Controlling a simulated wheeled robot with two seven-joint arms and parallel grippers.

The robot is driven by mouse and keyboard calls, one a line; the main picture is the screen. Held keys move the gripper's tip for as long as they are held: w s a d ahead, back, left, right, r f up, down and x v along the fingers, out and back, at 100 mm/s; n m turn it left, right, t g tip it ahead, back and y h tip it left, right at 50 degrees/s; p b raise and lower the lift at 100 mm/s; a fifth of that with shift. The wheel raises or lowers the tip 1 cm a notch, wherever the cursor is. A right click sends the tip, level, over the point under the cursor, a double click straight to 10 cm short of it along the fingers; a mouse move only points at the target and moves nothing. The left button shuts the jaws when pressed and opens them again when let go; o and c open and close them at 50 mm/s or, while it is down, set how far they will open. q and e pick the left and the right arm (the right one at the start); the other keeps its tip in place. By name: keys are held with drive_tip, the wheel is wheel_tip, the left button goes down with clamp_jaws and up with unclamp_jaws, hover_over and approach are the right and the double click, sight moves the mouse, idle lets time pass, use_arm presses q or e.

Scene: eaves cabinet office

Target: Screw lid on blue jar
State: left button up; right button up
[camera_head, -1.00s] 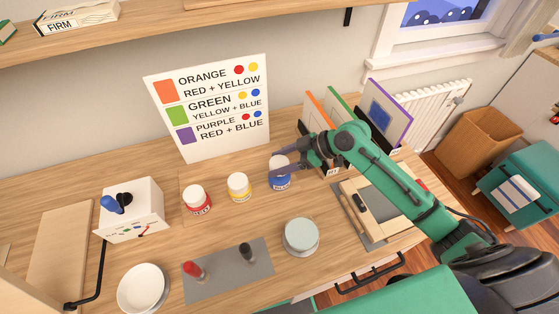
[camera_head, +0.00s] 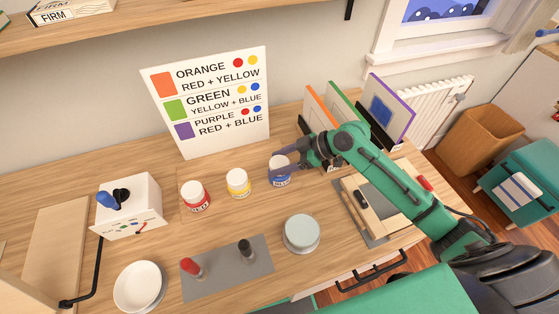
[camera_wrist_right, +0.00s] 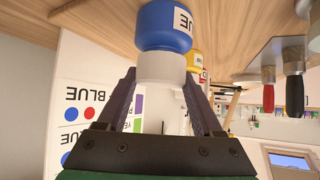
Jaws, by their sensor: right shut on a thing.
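The blue jar (camera_head: 281,179) stands upright on the desk, at the right end of a row of paint jars. Its white lid (camera_wrist_right: 162,68) sits on the jar mouth in the right wrist view, with the blue body (camera_wrist_right: 163,22) against it. My right gripper (camera_head: 282,163) has its dark fingers on both sides of the lid and is shut on it. The fingers partly cover the lid in the head view. Whether the thread is tight cannot be told. My left gripper is not in view.
A red jar (camera_head: 195,197) and a yellow jar (camera_head: 238,184) stand to the left. A colour-mixing sign (camera_head: 215,140) stands behind. In front are a grey mat (camera_head: 222,279) with two upright tools and a round pale-topped container (camera_head: 301,231). Upright panels (camera_head: 395,110) stand right of the jar.

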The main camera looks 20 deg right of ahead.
drive_tip(key=shift+f, duration=0.2)
drive_tip(key=o, duration=1.4)
drive_tip(key=shift+r, duration=0.1)
drive_tip(key=shift+c, duration=0.2)
drive_tip(key=b+v, duration=0.2)
drive_tip(key=v, duration=1.2)
drive_tip(key=shift+d+r, duration=0.2)
drive_tip(key=shift+s, duration=0.1)
